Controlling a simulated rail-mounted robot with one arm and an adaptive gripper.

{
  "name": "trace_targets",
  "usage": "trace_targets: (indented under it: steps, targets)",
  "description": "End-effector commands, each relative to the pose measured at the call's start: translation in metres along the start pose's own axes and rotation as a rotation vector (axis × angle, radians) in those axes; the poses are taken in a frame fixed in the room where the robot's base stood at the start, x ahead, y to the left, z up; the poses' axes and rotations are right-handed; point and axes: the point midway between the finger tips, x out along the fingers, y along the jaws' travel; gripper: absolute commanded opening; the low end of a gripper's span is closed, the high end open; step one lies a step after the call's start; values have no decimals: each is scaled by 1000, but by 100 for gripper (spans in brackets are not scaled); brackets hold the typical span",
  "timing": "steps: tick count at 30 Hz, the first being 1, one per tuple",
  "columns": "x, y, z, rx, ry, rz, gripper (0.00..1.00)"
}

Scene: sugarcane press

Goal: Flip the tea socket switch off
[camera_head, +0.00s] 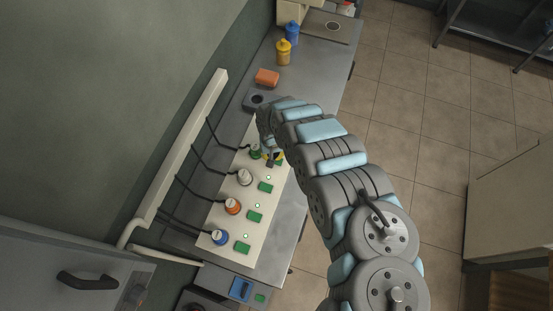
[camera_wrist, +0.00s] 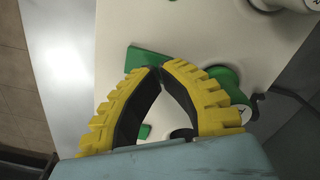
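A pale socket panel (camera_head: 222,217) on the counter carries several plugs, each beside a green rectangular switch. Labels are too small to read, so I cannot tell which is tea. My gripper (camera_head: 273,157) is over the far end, by the green plug (camera_head: 255,152). In the wrist view my gripper (camera_wrist: 159,70) has its yellow, black-lined fingers together at the tips, with nothing visible between the tips. The tips overlap the near edge of a green switch (camera_wrist: 143,58); I cannot tell if they touch it. The green plug (camera_wrist: 226,80) is partly hidden behind the right finger.
White (camera_head: 244,177), orange (camera_head: 232,206) and blue (camera_head: 219,237) plugs stand along the panel, with black cables to a wall trunking (camera_head: 185,135). Small green lights glow by their switches.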

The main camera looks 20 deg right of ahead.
Motion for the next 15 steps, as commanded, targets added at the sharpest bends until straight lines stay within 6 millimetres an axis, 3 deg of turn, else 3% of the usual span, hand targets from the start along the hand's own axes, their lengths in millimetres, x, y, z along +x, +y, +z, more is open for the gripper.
trace_targets:
  steps: [15]
  targets:
    - [7,0,0,-1,0,0,0]
